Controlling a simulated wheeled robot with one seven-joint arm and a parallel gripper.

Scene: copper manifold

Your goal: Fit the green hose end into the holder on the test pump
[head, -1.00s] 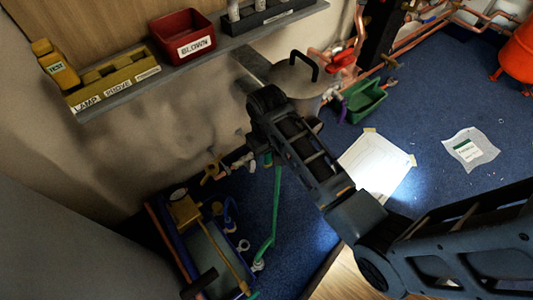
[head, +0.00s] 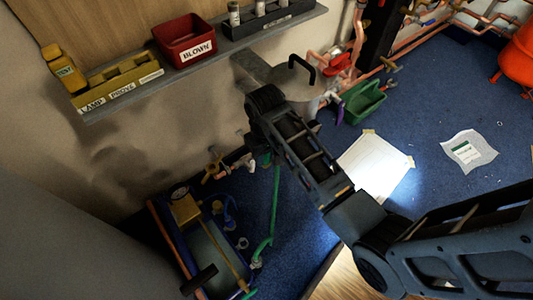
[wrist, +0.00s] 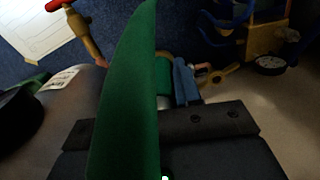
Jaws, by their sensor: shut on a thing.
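The green hose (head: 275,205) rises from a fitting low beside the test pump to my gripper, which my arm mostly hides in the head view. In the wrist view the hose (wrist: 128,95) runs large up the picture, across the dark jaws of my gripper (wrist: 165,128), which is shut on it. I cannot make out the hose end clearly. The test pump (head: 212,250) stands at the lower left of the head view, with a blue frame and a gauge. Part of it shows at the upper right of the wrist view (wrist: 245,25). I cannot clearly tell its holder.
A wall shelf (head: 215,62) carries a red bin (head: 184,38) and a yellow rack (head: 115,80). Brass valves (head: 214,167) stand by the wall behind the pump. A green crate (head: 362,102) and papers (head: 376,168) lie on blue carpet, which is mostly clear at right.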

